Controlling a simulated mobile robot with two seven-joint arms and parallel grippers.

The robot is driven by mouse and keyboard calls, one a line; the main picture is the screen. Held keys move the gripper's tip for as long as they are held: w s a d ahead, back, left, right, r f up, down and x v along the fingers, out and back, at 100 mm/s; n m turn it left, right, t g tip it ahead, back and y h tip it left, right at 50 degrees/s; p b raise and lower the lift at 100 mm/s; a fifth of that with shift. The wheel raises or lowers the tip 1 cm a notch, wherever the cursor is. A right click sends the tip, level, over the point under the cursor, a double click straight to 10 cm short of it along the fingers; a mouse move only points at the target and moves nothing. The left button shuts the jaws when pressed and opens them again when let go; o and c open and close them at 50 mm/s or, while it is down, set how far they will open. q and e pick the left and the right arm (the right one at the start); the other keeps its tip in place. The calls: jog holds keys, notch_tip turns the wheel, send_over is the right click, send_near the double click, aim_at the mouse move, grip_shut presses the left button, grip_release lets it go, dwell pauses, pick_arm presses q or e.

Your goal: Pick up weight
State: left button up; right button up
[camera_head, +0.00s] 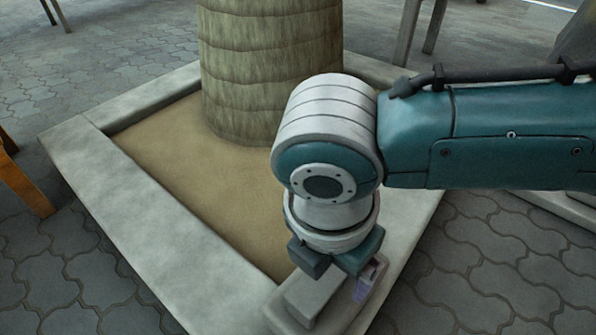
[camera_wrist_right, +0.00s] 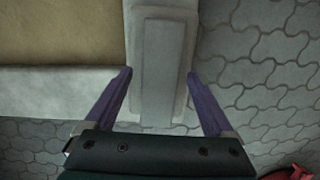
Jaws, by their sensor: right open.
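A pale grey rectangular block, which looks like the weight (camera_head: 310,297), lies at the near corner of the stone planter border. It is nearly the same colour as the border, and my gripper hides part of it in the head view. In the right wrist view the block (camera_wrist_right: 165,65) runs lengthwise between my fingers. My right gripper (camera_wrist_right: 158,75) is open, with one purple finger on each side of the block; I cannot tell how far down they reach. In the head view my right gripper (camera_head: 340,285) points down over the block. My left gripper is not in view.
The stone border (camera_head: 165,235) frames a bed of sand (camera_head: 185,165) with a thick trunk (camera_head: 265,65) behind my right wrist. Paving (camera_head: 490,260) lies open around it. An orange-brown leg (camera_head: 25,185) stands at the left edge. Something red (camera_wrist_right: 290,172) shows at the wrist view's lower right.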

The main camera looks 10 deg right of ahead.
jog(key=shift+w+d+f, duration=0.1)
jog(key=shift+d+f, duration=0.05)
jog(key=shift+f, duration=0.15)
grip_shut()
dwell(0.5)
jog(key=shift+w+r, duration=0.1)
jog(key=shift+r, duration=0.05)
dwell(0.3)
